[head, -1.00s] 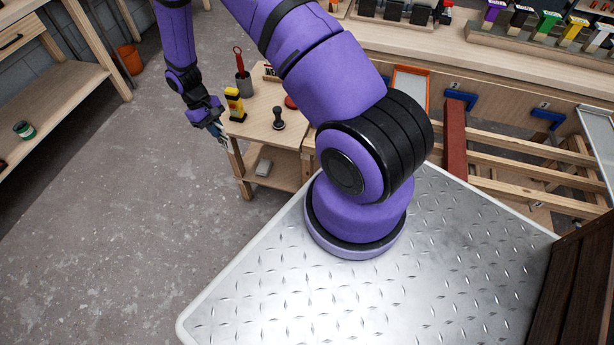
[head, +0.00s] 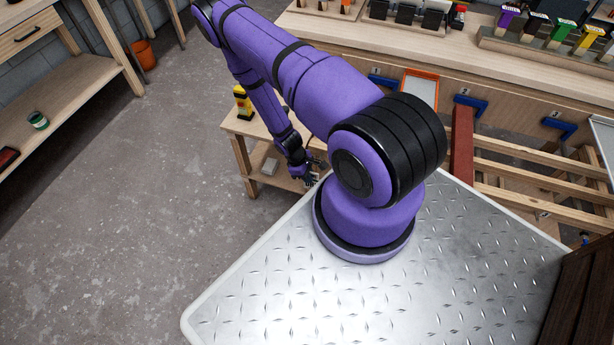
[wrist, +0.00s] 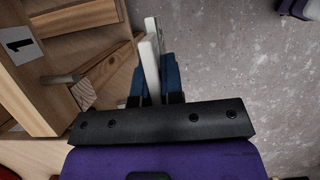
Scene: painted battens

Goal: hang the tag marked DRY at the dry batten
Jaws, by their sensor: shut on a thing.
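My gripper (head: 311,178) hangs low in front of the small wooden side table in the head view. In the wrist view its blue fingers (wrist: 158,82) are shut on a thin pale tag (wrist: 150,58), seen nearly edge-on. Its face and any marking are hidden. A dark red batten (head: 461,145) rests across the wooden rack at the right in the head view. Which batten is the dry one cannot be told. In the wrist view a board with a plate marked 1 (wrist: 18,46) and a wooden peg (wrist: 60,79) lies left of my fingers, apart from the tag.
The side table (head: 240,130) with a yellow bottle (head: 242,103) stands behind my gripper. Blue brackets (head: 470,106) line the bench front, beside an orange-framed tray (head: 420,88). Pale rack rails (head: 530,150) stretch right. Open concrete floor (head: 130,210) lies to the left.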

